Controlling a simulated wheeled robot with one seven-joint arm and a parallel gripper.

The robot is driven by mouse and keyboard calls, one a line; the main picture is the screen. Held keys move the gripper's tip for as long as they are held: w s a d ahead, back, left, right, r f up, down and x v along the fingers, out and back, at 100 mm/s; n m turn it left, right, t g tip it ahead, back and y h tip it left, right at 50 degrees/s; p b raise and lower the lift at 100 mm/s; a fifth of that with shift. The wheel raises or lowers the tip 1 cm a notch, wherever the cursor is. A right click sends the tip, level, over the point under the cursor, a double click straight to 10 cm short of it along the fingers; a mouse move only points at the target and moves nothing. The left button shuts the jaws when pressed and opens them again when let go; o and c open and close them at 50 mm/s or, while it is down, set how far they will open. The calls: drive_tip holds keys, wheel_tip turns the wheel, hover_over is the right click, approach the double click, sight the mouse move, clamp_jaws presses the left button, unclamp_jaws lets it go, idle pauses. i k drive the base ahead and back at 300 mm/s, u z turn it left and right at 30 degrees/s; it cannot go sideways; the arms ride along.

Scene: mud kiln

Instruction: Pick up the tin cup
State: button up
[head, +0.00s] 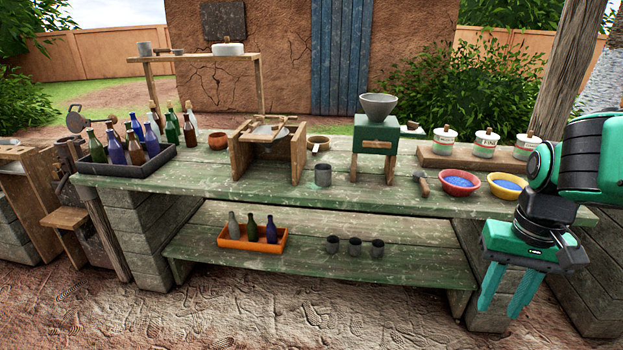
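The bench top (215,190) also holds a black bottle tray (118,170), a wooden frame (297,155), a green stand with a grey bowl (377,130), a red bowl (460,190) and a yellow bowl (507,194). An orange bottle tray (252,247) sits on the lower shelf.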

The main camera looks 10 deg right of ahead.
sight(323, 175)
drive_tip(key=z, duration=0.05)
drive_tip(key=i, duration=0.9)
